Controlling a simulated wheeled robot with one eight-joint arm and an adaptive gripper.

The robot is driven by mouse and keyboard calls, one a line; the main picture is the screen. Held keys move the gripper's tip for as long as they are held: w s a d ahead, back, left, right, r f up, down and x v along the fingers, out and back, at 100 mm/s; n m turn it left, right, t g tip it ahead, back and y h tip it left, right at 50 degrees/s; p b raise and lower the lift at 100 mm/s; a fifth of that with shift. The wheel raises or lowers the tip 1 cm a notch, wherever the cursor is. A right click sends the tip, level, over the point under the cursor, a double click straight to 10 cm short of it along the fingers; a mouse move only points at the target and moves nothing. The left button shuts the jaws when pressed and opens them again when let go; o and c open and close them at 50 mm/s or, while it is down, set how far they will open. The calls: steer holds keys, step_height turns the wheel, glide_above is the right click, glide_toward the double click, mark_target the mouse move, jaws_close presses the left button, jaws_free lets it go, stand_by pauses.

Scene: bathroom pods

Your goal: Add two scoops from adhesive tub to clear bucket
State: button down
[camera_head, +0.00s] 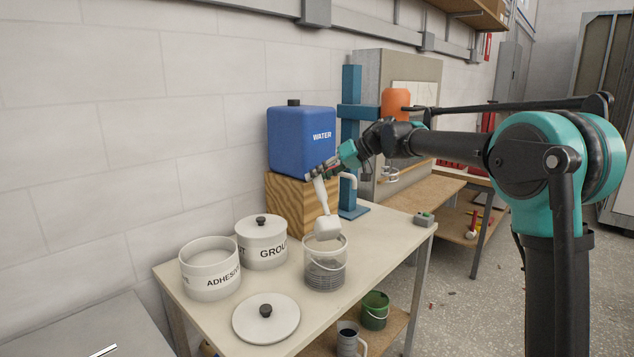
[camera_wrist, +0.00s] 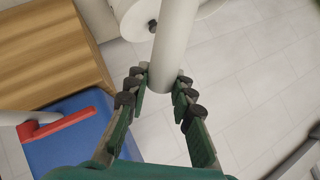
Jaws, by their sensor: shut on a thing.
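My gripper (camera_head: 318,172) is shut on the handle of a white scoop (camera_head: 327,227), which hangs down with its head just above the clear bucket (camera_head: 325,272). In the wrist view the handle (camera_wrist: 172,42) runs between my fingers (camera_wrist: 161,82). I cannot tell whether the scoop holds anything. The clear bucket has a wire handle and grey material inside. The white adhesive tub (camera_head: 210,282) stands open at the left of the table, its contents mostly hidden by the rim. Its round lid with a black knob (camera_head: 266,315) lies in front.
A lidded grout tub (camera_head: 262,250) stands between the adhesive tub and a wooden block (camera_head: 290,205) carrying the blue water container (camera_head: 300,140). A blue stand (camera_head: 352,150) is behind. A green bucket (camera_head: 375,310) sits on the lower shelf.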

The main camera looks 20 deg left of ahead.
steer(key=shift+s+d+r+n+t+y, duration=0.2)
steer(key=shift+s+d+r+t+y, duration=0.1)
steer(key=shift+s+d+r, duration=0.15)
steer(key=shift+s+d+r+n+t+y, duration=0.2)
steer(key=shift+s+d+t+y, duration=0.15)
steer(key=shift+s, duration=0.2)
steer(key=s+d+n+y, duration=0.1)
steer(key=s, duration=0.1)
steer(key=s+d+r+n+t+y, duration=0.1)
steer(key=s+d, duration=0.1)
steer(key=s+d+r+t+y, duration=0.1)
steer(key=s, duration=0.1)
steer(key=shift+d+n, duration=0.25)
steer(key=shift+n, duration=0.15)
steer(key=s+d+r+n+y, duration=0.2)
steer(key=s+r, duration=0.1)
steer(key=r, duration=0.2)
steer(key=shift+d+r+t, duration=0.2)
steer(key=shift+r+t, duration=0.15)
steer(key=shift+y, duration=0.25)
